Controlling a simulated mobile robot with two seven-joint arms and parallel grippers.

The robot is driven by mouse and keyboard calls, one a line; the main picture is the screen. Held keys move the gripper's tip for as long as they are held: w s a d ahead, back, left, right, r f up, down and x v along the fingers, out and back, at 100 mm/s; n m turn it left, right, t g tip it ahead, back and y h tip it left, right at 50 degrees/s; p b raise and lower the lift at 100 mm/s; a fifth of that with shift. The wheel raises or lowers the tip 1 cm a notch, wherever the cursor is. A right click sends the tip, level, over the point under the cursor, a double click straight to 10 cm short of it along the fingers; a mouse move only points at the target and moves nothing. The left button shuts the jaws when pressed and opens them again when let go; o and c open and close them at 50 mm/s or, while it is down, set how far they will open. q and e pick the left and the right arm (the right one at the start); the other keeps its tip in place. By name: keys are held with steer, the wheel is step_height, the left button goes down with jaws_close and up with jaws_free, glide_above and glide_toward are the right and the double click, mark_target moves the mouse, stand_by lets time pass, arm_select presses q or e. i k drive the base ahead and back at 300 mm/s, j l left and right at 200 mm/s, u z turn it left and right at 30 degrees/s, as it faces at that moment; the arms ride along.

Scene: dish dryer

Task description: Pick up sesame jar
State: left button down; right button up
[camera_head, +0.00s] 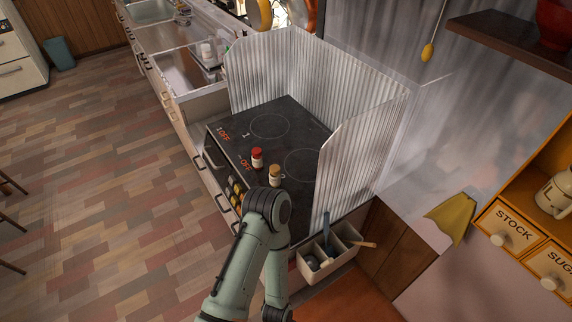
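Two small jars stand upright on the black cooktop (240,135) near its front edge. One is a red-capped jar (257,159). The other is a pale jar with a yellow-brown top (275,176), a little to the right and nearer. I cannot read a label on either, so I cannot tell which is the sesame jar. One of my arms rises from the bottom, bends just below the jars and folds back down to the bottom edge. No gripper fingers show in the picture, and both jars are clear of the arm.
A corrugated metal screen (300,70) encloses the cooktop's back and right sides. A divided utensil box (330,255) hangs at the near right. Open cooktop lies left of and behind the jars. A shelf with drawers (515,235) is at the far right.

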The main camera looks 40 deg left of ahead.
mark_target(275, 177)
steer(key=j+u, duration=0.2)
steer(key=u, duration=1.3)
steer(key=i+j+z, duration=0.2)
steer(key=j, duration=0.35)
steer(key=j+z, duration=0.15)
steer(key=j, duration=0.35)
steer(key=i+j+z, duration=0.2)
steer(key=j, duration=0.35)
steer(key=k, duration=0.1)
